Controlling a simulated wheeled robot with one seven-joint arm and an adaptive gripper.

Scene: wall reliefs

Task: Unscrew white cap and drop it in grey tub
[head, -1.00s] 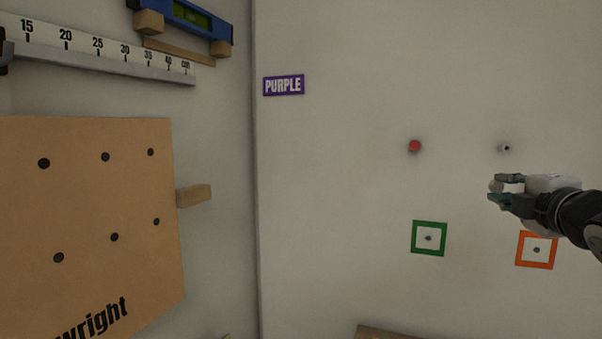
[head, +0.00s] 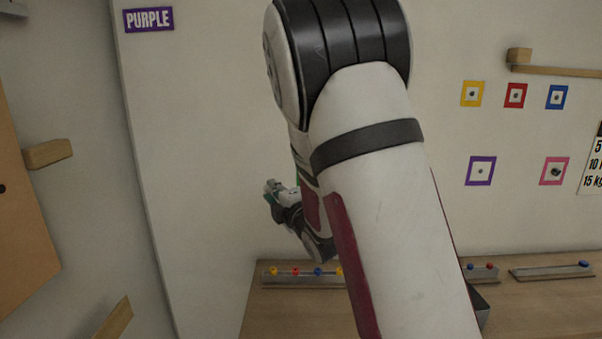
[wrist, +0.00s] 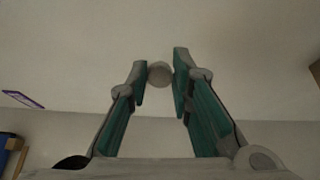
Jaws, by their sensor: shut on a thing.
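The white cap (wrist: 160,74) is between my fingertips in the wrist view, off the wall. My gripper (wrist: 162,78) is shut on it. In the head view my gripper (head: 270,190) is small, left of my arm and in front of the pale wall, above the bench; the cap is hard to make out there. A dark grey box-like thing (head: 482,306) shows at my arm's right edge on the bench. It may be the grey tub, but my arm hides most of it.
A wooden bench (head: 545,300) runs along the wall. A rail (head: 285,282) with several coloured caps lies below my gripper; other rails (head: 552,271) lie at right. Coloured square frames (head: 515,95) are on the right wall. A wooden block (head: 47,153) sticks out at left.

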